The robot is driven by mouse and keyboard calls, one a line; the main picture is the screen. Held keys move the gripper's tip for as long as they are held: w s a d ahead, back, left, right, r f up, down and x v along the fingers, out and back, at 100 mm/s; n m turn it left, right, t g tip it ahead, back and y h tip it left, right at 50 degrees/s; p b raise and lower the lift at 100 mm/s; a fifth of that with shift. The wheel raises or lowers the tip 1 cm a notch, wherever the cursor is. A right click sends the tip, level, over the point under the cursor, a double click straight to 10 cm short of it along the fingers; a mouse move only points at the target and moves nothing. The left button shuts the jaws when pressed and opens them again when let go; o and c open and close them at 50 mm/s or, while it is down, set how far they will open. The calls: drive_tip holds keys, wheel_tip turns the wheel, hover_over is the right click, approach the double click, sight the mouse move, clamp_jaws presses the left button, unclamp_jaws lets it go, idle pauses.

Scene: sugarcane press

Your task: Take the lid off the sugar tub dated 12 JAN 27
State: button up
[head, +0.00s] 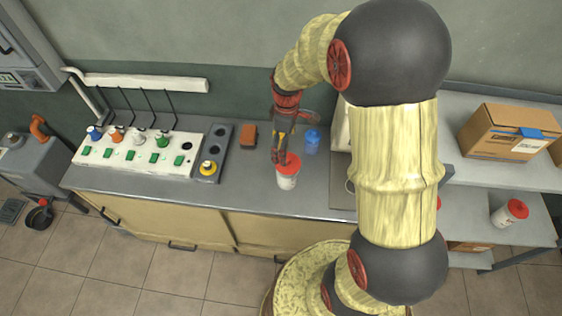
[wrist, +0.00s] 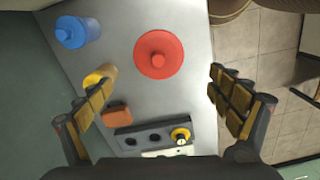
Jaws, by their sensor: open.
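A tub with a red lid and a pale labelled body (head: 287,182) stands upright on the grey counter. Its round lid with a raised knob (wrist: 158,54) shows from above in the wrist view. My gripper (head: 279,158) is above and close to this lid in the head view; contact cannot be told. In the wrist view my gripper (wrist: 161,78) has its fingers wide apart with nothing between them, and the lid lies ahead. Another red-lidded tub (head: 508,213) is on the right shelf. A red lid (head: 438,203) shows partly behind my arm. No date is readable.
A blue-lidded tub (head: 312,142) stands behind the near tub. A brown block (head: 249,135), a dark box with a yellow knob (head: 208,168) and a switch panel (head: 135,152) are left. A yellow object (wrist: 100,77) is partly hidden by a finger. Cardboard box (head: 507,133) at right.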

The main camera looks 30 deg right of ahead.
sight(288, 159)
drive_tip(key=shift+d+n, duration=0.1)
drive_tip(key=shift+n, duration=0.3)
drive_tip(key=shift+f, duration=0.35)
drive_tip(key=shift+s+d+f+b, duration=0.15)
drive_tip(key=shift+f+b, duration=0.2)
drive_tip(key=shift+f, duration=1.45)
drive_tip(key=shift+d+f+b, duration=0.1)
drive_tip(key=shift+f+b, duration=0.2)
drive_tip(key=shift+f, duration=1.45)
drive_tip(key=shift+c, duration=0.2)
drive_tip(key=shift+s, duration=0.1)
drive_tip(key=c, duration=1.2)
drive_tip(key=shift+s, duration=0.15)
drive_tip(key=c, duration=0.5)
